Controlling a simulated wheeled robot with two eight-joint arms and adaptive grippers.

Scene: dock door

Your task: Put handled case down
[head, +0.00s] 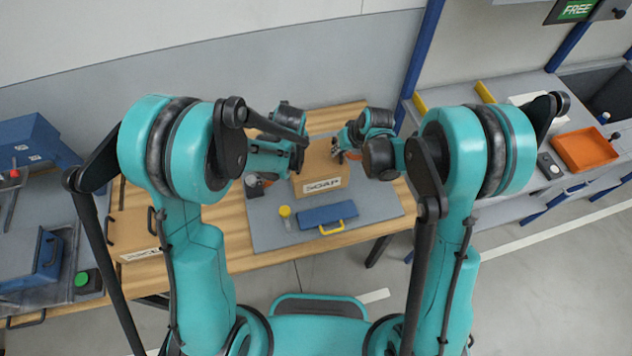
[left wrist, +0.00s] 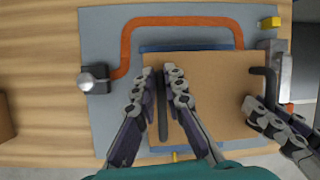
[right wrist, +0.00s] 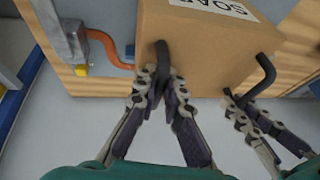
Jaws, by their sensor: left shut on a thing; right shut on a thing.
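The handled case is a brown box (head: 318,172) with a printed white label and a black handle on each side. It is over the grey mat (head: 375,205) on the wooden table; I cannot tell whether it touches the mat. My left gripper (left wrist: 163,75) is shut on one handle (left wrist: 162,118). My right gripper (right wrist: 162,75) is shut on the opposite handle (right wrist: 162,55). The box top shows in the left wrist view (left wrist: 215,90) and the labelled box in the right wrist view (right wrist: 195,45). The box hides the mat under it.
A blue case with a yellow handle (head: 327,214) and a yellow-topped bottle (head: 286,214) are on the mat in front. An orange hose (left wrist: 185,20) curves along the mat's far side. Another brown box (head: 135,225) stands left. A side bench holds an orange tray (head: 585,150).

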